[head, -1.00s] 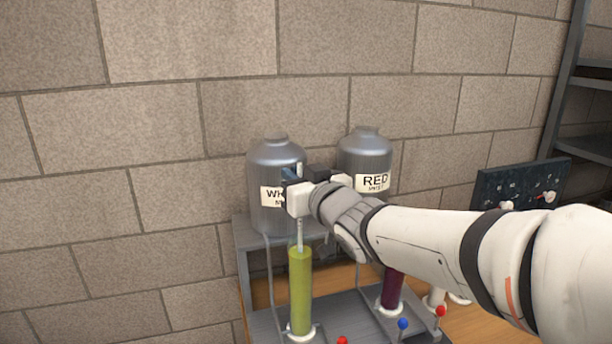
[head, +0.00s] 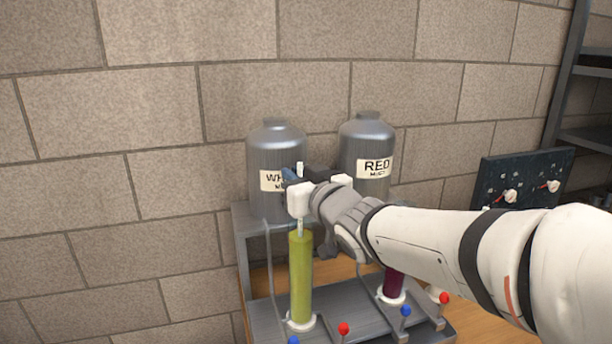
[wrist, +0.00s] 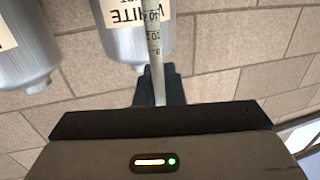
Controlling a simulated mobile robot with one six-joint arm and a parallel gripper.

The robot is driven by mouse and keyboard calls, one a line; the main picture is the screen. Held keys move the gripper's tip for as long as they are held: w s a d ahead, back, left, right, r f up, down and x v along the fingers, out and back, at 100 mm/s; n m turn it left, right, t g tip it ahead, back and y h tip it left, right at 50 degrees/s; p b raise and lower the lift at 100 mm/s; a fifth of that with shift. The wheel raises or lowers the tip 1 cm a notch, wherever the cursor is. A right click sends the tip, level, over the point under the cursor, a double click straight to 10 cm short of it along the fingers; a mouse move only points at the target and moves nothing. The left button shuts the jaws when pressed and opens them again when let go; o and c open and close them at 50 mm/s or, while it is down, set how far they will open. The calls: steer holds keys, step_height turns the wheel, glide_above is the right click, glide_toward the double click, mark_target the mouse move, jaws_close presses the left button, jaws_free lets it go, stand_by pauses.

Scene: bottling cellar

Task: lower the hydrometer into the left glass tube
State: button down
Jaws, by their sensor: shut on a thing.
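My gripper (head: 299,192) is shut on the hydrometer, just above the left glass tube (head: 301,280). The hydrometer's pale stem (head: 300,226) shows below the jaws and runs down to the top of the yellow-green liquid. Its lower end is not visible, apparently inside the tube. Its tip shows a little above the jaws. In the wrist view the scaled stem (wrist: 153,40) stands nearly upright between the dark fingers (wrist: 160,90). The left tube stands upright on a grey stand.
The right tube (head: 393,285) holds dark red liquid, partly behind my arm. Two steel tanks, the white one (head: 276,150) and the red one (head: 367,140), stand behind. Red and blue knobs (head: 405,311) line the stand's front. A dark panel (head: 525,180) is at right.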

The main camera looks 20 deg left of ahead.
steer(key=c, duration=1.5)
jaws_free()
steer(key=shift+o, duration=0.2)
steer(key=v, duration=0.8)
